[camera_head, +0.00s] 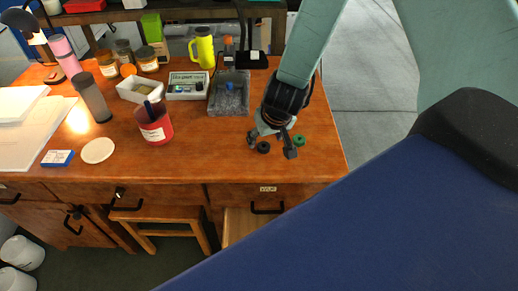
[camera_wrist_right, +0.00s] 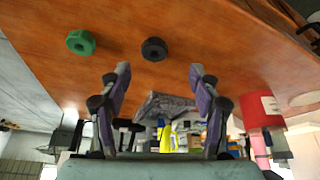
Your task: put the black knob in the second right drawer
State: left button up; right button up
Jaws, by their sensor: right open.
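The black knob (camera_head: 263,147) lies on the wooden desk near its right end, and it also shows in the right wrist view (camera_wrist_right: 154,49). A green knob (camera_head: 299,140) lies to its right; the wrist view shows it too (camera_wrist_right: 81,42). My right gripper (camera_head: 271,147) is open and empty, its fingers just over and around the black knob's spot in the head view. In the wrist view the knob is beyond the fingertips (camera_wrist_right: 160,70), apart from them. Below the labelled top right drawer front (camera_head: 230,193), a pale wood drawer (camera_head: 238,226) appears pulled out, partly hidden by my blue body.
A grey tray (camera_head: 213,104), a red cup (camera_head: 155,131), a white-and-green box (camera_head: 187,86) and a yellow bottle (camera_head: 205,49) stand left of and behind the knobs. A stool (camera_head: 165,214) is under the desk. The desk front between cup and knobs is clear.

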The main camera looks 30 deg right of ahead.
aim_at(265, 145)
jog(key=f, duration=0.2)
jog(key=w+d+f+b, duration=0.2)
jog(key=f, duration=0.1)
jog(key=shift+w+f, duration=0.2)
jog(key=shift+f, duration=0.1)
jog(key=shift+f+b, duration=0.2)
jog(key=shift+b, duration=0.1)
jog(key=shift+w+a, duration=0.15)
jog(key=shift+a, duration=0.25)
jog(key=shift+w+d+f, duration=0.1)
jog(key=shift+w+d, duration=0.05)
jog(key=shift+d+f, duration=0.1)
jog(key=shift+d, duration=0.1)
jog(key=c, duration=0.3)
jog(key=shift+a+r, duration=0.2)
jog(key=shift+a, duration=0.1)
jog(key=c, duration=0.4)
jog(key=shift+d+f, duration=0.1)
jog(key=c, duration=0.3)
pick_arm(q)
jog(key=f, duration=0.1)
jog(key=d+f, duration=0.1)
jog(key=f, duration=0.1)
jog(key=shift+w, duration=0.15)
pick_arm(e)
jog(key=shift+c, duration=1)
